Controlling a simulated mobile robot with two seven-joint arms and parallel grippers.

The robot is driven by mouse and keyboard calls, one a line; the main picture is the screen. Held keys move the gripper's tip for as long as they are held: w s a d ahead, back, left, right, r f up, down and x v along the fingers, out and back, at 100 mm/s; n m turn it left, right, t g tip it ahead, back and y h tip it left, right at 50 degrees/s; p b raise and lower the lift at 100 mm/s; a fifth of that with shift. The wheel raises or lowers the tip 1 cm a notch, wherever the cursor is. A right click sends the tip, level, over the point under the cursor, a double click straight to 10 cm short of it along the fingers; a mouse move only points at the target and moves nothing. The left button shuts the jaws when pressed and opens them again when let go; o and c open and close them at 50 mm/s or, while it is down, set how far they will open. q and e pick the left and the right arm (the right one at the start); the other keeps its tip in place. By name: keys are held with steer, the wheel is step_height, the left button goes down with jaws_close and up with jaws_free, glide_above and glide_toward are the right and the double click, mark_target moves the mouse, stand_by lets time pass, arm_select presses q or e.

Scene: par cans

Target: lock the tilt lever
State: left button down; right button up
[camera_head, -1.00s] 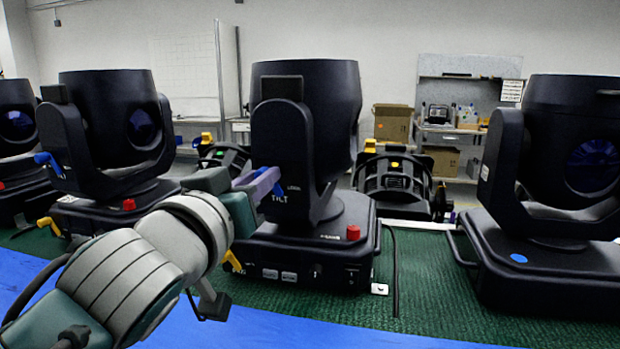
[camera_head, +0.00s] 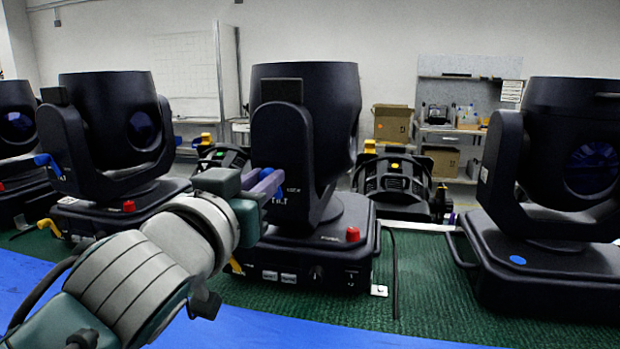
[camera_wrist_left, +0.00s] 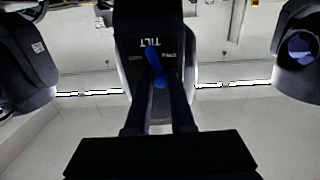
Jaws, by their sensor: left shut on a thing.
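The middle moving-head light (camera_head: 290,150) stands upright on its base, with the word TILT on its near arm. The blue tilt lever (camera_wrist_left: 157,68) sits beside that word and is also partly visible in the head view (camera_head: 279,188), mostly hidden behind my fingers. My left gripper (camera_head: 268,183) is at the side of the arm, shut on the lever. In the left wrist view the dark fingers (camera_wrist_left: 160,85) lie on both sides of it. My right gripper is not in view.
Similar lights stand at the left (camera_head: 115,140) and right (camera_head: 560,180), close on either side. A red knob (camera_head: 352,234) sits on the middle base (camera_head: 310,262). Green matting (camera_head: 430,290) in front is mostly clear.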

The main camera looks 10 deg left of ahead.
arm_select(q)
steer(key=shift+s+d+f+m, duration=0.1)
steer(key=shift+d+m, duration=0.3)
steer(key=shift+m, duration=1.2)
steer(key=shift+w+d+m, duration=0.1)
steer(key=shift+d+m, duration=0.25)
steer(key=shift+m, duration=1.25)
steer(key=shift+s+d+f+m, duration=0.1)
steer(key=shift+d+m, duration=0.3)
steer(key=shift+m, duration=1.2)
steer(key=c, duration=0.8)
jaws_free()
steer(key=shift+d, duration=0.1)
steer(key=shift+s, duration=0.1)
steer(key=s, duration=0.9)
steer(key=shift+s+a+b, duration=0.3)
steer(key=shift+s, duration=0.05)
